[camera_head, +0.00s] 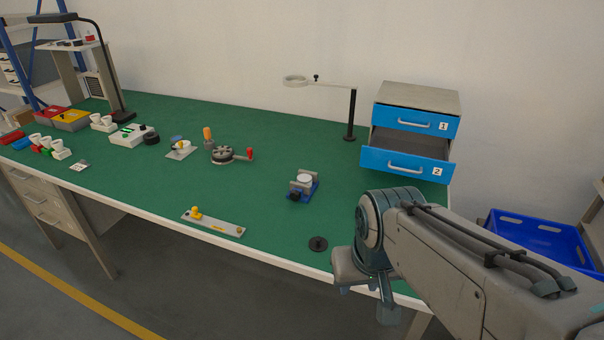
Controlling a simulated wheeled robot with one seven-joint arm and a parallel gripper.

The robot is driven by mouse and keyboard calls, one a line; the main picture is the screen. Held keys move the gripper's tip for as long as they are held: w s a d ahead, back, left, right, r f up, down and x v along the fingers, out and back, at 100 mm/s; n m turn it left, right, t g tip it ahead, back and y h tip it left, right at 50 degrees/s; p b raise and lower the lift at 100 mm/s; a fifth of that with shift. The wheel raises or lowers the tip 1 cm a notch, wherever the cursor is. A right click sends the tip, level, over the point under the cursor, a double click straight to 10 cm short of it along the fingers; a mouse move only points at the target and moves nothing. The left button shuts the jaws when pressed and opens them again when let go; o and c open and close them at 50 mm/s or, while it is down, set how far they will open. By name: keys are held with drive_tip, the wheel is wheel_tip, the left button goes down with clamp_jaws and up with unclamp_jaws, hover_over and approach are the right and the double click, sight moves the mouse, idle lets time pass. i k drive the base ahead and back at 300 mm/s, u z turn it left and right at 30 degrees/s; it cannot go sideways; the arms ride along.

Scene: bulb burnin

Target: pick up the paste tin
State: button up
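No tin can be named as the paste tin for certain at this size. A small round white piece (304,179) sits in a blue and grey vise (301,191) at the middle right of the green bench. A flat black disc with a knob (317,244) lies near the front edge, left of my gripper. A short black round tin-like piece (151,138) stands at the left. My gripper (388,312) hangs at the bench's front right edge, apart from these things. Its fingers are partly hidden, and nothing is seen in it.
A cabinet with blue drawers (404,162) stands at the back right, drawer 2 pulled out. A ring on a stand (350,118) is beside it. A grey bar with a yellow knob (213,222) lies at the front. Several fixtures crowd the left. A blue crate (540,235) is right of the bench.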

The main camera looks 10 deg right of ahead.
sight(305, 179)
drive_tip(key=k, duration=1.15)
drive_tip(key=u, duration=0.65)
drive_tip(key=i, duration=0.95)
drive_tip(key=u, duration=0.55)
drive_tip(key=i, duration=1.05)
drive_tip(key=z, duration=1.35)
drive_tip(key=i, duration=0.75)
drive_tip(key=z, duration=0.8)
